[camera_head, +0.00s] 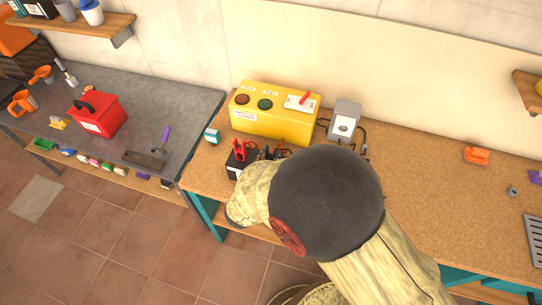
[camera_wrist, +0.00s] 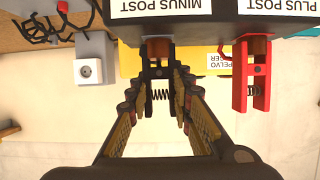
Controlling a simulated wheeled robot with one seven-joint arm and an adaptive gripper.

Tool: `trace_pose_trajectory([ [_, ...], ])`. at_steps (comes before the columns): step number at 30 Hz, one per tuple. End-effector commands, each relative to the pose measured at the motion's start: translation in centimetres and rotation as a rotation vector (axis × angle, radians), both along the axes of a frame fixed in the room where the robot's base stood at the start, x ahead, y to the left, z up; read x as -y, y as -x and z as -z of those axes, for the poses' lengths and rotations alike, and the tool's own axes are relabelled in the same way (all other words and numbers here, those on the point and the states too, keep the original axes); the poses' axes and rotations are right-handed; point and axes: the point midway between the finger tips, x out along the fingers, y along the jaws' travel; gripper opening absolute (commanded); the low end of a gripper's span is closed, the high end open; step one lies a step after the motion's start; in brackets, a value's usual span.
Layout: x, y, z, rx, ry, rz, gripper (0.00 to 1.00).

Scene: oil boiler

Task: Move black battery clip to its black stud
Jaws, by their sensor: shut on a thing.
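The black battery clip (camera_wrist: 158,72) sits between the fingers of my gripper (camera_wrist: 161,86), which is shut on its handles, with the spring showing between them. The clip's jaws are at the brownish stud (camera_wrist: 158,46) under the "MINUS POST" label on the dark battery (camera_wrist: 190,28). They appear to lie on either side of this stud; how firmly they touch it I cannot tell. In the head view my arm covers the gripper and most of the battery (camera_head: 236,168).
A red clip (camera_wrist: 252,78) is on the plus post, just right in the wrist view. A yellow charger box (camera_head: 275,120) stands behind the battery, with a grey socket box (camera_head: 344,122) to its right. The workbench (camera_head: 430,190) is mostly clear on the right.

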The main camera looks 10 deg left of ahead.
Motion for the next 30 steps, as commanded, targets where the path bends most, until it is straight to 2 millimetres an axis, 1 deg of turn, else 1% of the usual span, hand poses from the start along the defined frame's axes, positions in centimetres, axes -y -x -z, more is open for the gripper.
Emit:
trace_pose_trajectory([
  [5,-0.1,-0.1,-1.7,0.003,-0.003,0.000,0.00],
  [8,-0.1,-0.1,-3.4,0.004,-0.005,0.001,0.00],
  [11,0.7,1.3,-5.2,0.003,-0.003,-0.002,0.00],
  [17,2.8,4.4,-9.7,0.003,-0.005,-0.002,0.00],
  [18,3.4,5.4,-10.0,0.002,-0.001,-0.004,0.00],
  [21,4.7,7.4,-10.9,0.002,-0.002,-0.003,0.00],
  [24,5.7,9.0,-11.7,0.002,-0.003,-0.003,0.00],
  [30,7.1,11.0,-12.7,0.002,-0.001,-0.003,0.00],
])
